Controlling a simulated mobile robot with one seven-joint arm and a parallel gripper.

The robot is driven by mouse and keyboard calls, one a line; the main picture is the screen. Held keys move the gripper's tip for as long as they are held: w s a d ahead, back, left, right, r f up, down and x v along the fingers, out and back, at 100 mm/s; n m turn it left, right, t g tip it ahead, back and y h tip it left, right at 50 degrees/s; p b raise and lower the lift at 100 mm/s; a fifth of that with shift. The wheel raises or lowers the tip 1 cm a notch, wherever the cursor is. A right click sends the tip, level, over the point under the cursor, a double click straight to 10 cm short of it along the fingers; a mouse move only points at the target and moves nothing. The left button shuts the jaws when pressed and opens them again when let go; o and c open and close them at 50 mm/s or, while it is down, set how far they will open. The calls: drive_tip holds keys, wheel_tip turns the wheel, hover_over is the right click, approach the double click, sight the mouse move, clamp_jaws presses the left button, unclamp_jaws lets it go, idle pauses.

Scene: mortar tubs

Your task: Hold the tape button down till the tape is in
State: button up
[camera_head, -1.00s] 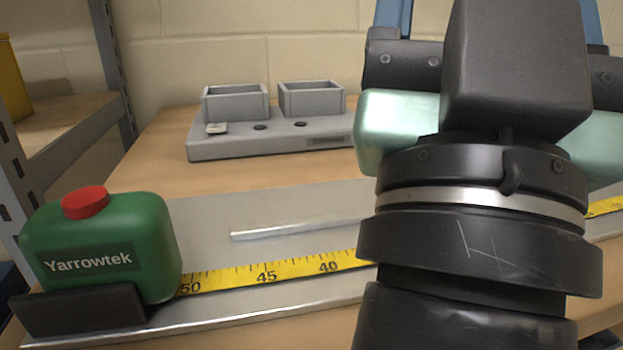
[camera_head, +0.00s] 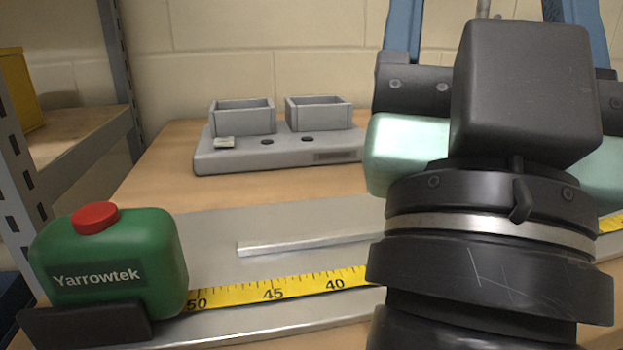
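A green tape measure case (camera_head: 150,245) marked "Yarrowtek", with a red button (camera_head: 96,218) on top, sits at the left in a dark holder (camera_head: 85,325). The red button stands up from the case and nothing touches it. The yellow tape (camera_head: 300,285) is out, running right from the case, with 50, 45 and 40 showing. It passes behind my arm and shows again at the far right. My gripper (camera_head: 495,110) is at the right, well apart from the case.
A metal plate (camera_head: 215,230) lies under the tape, with a raised metal strip (camera_head: 305,243) on it. A grey base (camera_head: 225,162) with two open square tubs stands behind. A shelf rack (camera_head: 75,140) is at the left. The wooden bench between is clear.

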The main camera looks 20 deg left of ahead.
clamp_jaws()
idle(0.3)
idle(1.5)
